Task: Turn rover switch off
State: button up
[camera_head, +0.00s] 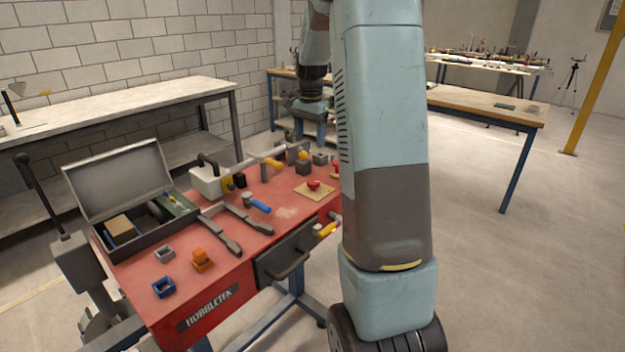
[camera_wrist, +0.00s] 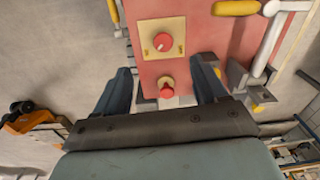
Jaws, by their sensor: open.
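A red knob (camera_wrist: 162,42) sits on a square yellow plate on the red bench in the wrist view; a knob like it shows on the bench in the head view (camera_head: 314,185). A second red knob (camera_wrist: 167,91) on a small yellow mount sits at the bench's near edge. I cannot tell which is the rover switch, nor read a setting. My gripper (camera_wrist: 165,66) is open and empty, its two blue fingers spread either side of the second knob, with no contact visible. In the head view my gripper (camera_head: 308,106) is small beside my arm, above the bench's far side.
The red bench (camera_head: 225,292) carries an open grey toolbox (camera_head: 120,182), a blue-handled hammer (camera_head: 258,204) and several small blocks. A drawer handle (camera_head: 290,264) sticks out in front. In the wrist view, a white pipe-like part (camera_wrist: 272,35) stands at the bench's right.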

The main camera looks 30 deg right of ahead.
aim_at(314, 181)
jog(key=shift+m, duration=0.6)
jog(key=f, duration=0.5)
jog(key=w+d+f, duration=0.1)
jog(key=f, duration=0.5)
jog(key=w+d+f, duration=0.1)
jog(key=f, duration=0.4)
jog(key=shift+d+f, duration=0.2)
jog(key=shift+f, duration=0.15)
